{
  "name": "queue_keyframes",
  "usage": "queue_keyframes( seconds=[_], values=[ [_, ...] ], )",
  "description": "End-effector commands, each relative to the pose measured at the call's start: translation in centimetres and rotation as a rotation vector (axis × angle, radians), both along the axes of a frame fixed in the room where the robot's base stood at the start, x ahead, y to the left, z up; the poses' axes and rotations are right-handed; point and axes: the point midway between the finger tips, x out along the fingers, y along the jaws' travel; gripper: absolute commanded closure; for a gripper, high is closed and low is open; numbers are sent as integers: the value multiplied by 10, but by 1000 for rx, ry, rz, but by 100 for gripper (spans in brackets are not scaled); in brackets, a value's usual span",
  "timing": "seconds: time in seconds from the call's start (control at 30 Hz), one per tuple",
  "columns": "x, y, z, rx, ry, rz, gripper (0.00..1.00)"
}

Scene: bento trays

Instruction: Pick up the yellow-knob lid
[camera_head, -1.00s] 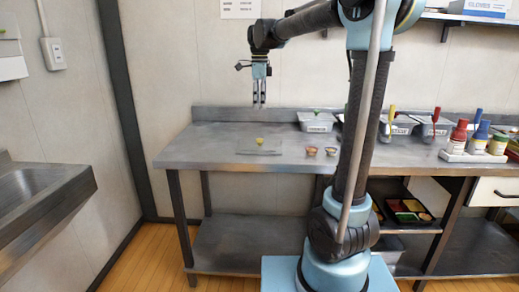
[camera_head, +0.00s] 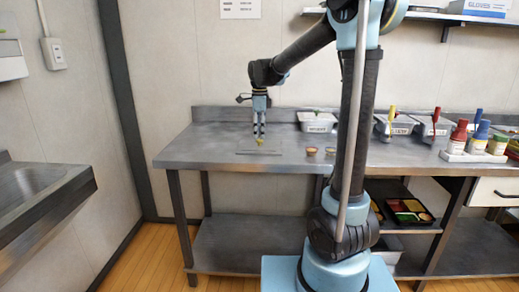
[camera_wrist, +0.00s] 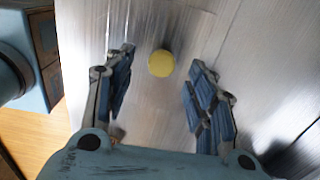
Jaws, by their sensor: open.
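The lid (camera_head: 247,152) is a flat, clear or grey sheet lying on the metal table, with a yellow knob (camera_head: 259,141) on top. In the wrist view the round yellow knob (camera_wrist: 161,63) shows ahead of and between the fingers, and the see-through lid plate (camera_wrist: 190,28) is faint against the metal. My gripper (camera_head: 259,132) is pointing down just above the knob, open and empty. In the wrist view my gripper's blue-padded fingers (camera_wrist: 157,82) are spread apart on either side, with no contact visible.
Two small cups (camera_head: 330,150) stand right of the lid. A labelled container (camera_head: 318,122) stands behind them. Bins with coloured handles (camera_head: 395,126) and a bottle rack (camera_head: 475,156) are farther right. The table's left part (camera_head: 195,150) is clear.

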Motion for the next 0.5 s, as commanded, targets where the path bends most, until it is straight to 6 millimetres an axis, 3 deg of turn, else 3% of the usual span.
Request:
queue_keyframes(
  seconds=[0.3, 0.5],
  values=[
    [3, 0, -39, 0, 0, 0, 49],
    [3, 0, -46, 0, 0, 0, 49]
  ],
)
